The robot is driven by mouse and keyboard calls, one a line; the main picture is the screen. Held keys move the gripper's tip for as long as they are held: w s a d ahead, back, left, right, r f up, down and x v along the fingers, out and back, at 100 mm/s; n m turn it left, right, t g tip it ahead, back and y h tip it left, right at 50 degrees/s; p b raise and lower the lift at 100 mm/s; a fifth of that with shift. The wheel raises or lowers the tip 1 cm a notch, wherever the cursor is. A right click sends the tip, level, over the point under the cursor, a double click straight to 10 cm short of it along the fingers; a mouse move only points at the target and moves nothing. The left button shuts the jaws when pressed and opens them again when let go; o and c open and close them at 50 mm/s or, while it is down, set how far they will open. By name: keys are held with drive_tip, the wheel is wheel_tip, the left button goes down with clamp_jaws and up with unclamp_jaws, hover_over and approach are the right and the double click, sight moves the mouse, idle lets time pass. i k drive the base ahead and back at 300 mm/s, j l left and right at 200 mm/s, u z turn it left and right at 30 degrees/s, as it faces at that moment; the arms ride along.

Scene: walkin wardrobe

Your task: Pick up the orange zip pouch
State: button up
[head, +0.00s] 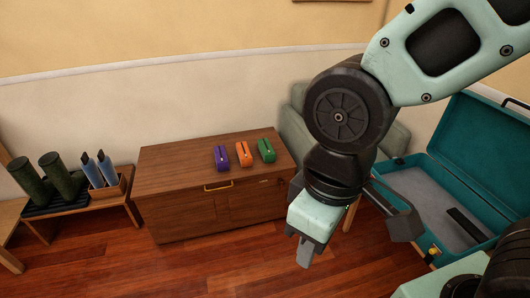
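The orange zip pouch (244,154) lies on top of a brown wooden cabinet (165,175), near its right part. It is between a purple pouch (221,157) on its left and a green pouch (266,150) on its right, with small gaps. My gripper (304,262) points downward in front of the cabinet's right side, lower and to the right of the orange pouch and apart from it. Its fingers overlap from this angle, so I cannot tell whether they are open or shut. No held object shows.
An open teal suitcase (482,150) stands at the right. A grey-green armchair (294,128) is behind my arm. A low bench (84,207) with green boots (60,175) and blue-grey items (101,169) stands at the left. The cabinet top's left half is clear.

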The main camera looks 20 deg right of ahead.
sight(244, 154)
drive_tip(key=i+u, duration=0.25)
drive_tip(key=i, duration=0.25)
drive_tip(key=i+l+u, duration=0.25)
drive_tip(key=i, duration=0.2)
drive_tip(key=i+l+u, duration=0.3)
drive_tip(key=i, duration=0.15)
drive_tip(key=i+l+u, duration=0.25)
drive_tip(key=i+l, duration=0.05)
drive_tip(key=i, duration=0.1)
